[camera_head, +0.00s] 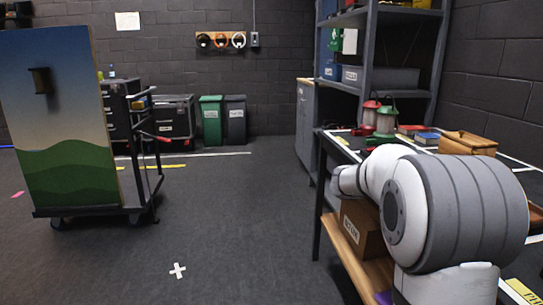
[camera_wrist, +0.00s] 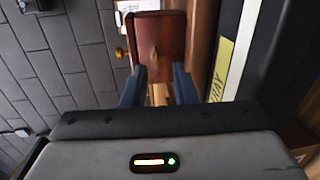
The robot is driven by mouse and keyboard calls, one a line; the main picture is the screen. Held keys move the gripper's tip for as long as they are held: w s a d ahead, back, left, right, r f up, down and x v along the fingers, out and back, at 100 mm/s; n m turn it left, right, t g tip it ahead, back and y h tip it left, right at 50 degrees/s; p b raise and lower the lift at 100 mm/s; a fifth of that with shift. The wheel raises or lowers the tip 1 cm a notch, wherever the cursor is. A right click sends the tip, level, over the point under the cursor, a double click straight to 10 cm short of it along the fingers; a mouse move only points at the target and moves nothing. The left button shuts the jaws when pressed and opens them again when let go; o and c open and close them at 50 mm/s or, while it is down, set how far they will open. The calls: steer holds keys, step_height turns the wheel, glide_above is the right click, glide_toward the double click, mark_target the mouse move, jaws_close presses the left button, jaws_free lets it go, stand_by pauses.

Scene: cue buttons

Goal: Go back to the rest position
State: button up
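My gripper (camera_wrist: 159,72) shows in the wrist view with its two dark fingers apart and nothing visibly held between them. A red-brown box-like thing (camera_wrist: 172,25) with a small brass piece on its face is just beyond the fingertips. I cannot tell whether the fingertips touch it. In the head view my white and grey arm is folded at the right, over the table edge, and my gripper cannot be made out there.
A dark table (camera_head: 335,147) stands at the right, with lanterns (camera_head: 386,121) and a tan box (camera_head: 467,143) on it. A tall shelf (camera_head: 369,60) is behind. A wheeled painted board (camera_head: 62,130) stands at the left. The middle floor is clear except for a white cross (camera_head: 177,270).

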steer(key=s+a+r+y+p, duration=0.5)
steer(key=s+a+p, duration=0.3)
steer(key=p, duration=0.2)
steer(key=s+a+r+t+y+p, duration=0.1)
steer(key=s+a+r+y+p, duration=0.4)
steer(key=s+a+p, duration=0.3)
steer(key=s+a+r+m+y+p, duration=0.1)
steer(key=s+a+r+y+p, duration=0.4)
steer(key=p, duration=0.8)
steer(key=s+a+y, duration=0.1)
steer(key=s+a, duration=0.2)
steer(key=a, duration=0.2)
steer(key=shift+s+a+r+t+y, duration=0.2)
steer(key=shift+s+r+t+y, duration=0.05)
steer(key=shift+r+t+y, duration=0.15)
